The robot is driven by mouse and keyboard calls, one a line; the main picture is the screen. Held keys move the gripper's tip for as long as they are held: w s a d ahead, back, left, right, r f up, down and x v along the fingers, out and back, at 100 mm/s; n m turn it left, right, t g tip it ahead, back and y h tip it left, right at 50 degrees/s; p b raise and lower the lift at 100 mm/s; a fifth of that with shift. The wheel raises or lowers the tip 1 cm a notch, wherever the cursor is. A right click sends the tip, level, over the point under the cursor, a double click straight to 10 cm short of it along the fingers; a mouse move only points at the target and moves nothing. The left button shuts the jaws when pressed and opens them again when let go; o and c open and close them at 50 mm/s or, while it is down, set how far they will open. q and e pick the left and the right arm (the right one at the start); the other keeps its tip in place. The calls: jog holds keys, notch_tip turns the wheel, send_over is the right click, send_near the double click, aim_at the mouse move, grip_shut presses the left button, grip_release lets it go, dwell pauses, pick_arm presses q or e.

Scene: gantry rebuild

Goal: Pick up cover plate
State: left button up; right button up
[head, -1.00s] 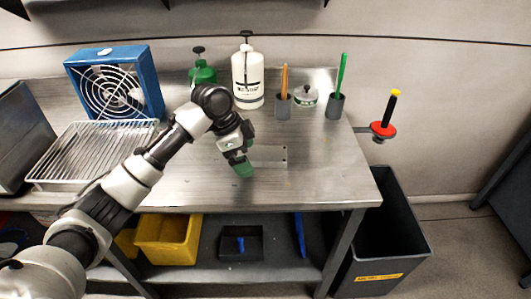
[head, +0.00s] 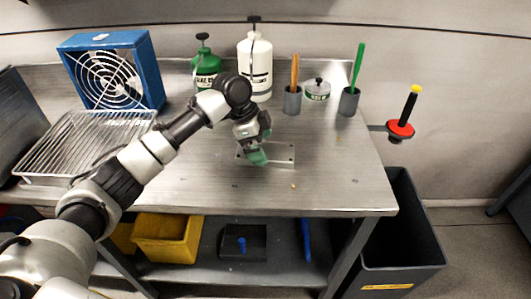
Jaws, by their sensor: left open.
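The cover plate (head: 283,153) is a flat grey metal plate with small holes. It lies on the steel workbench (head: 330,185). My left gripper (head: 258,157), with green fingertips, is over the plate's left part and hides some of it. The gripper is open. Whether its fingertips touch the plate cannot be told. My right gripper is not in view.
A blue fan (head: 112,72) and a wire rack (head: 85,145) stand at left. A green bottle (head: 206,70), a white bottle (head: 256,68), two grey cups (head: 292,101) with tools and a small tin (head: 317,90) line the back. The bench's front right is mostly clear.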

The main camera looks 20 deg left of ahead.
pick_arm(q)
jog(key=shift+x, duration=1.1)
jog(key=c, duration=1.4)
jog(key=shift+w+r, duration=0.1)
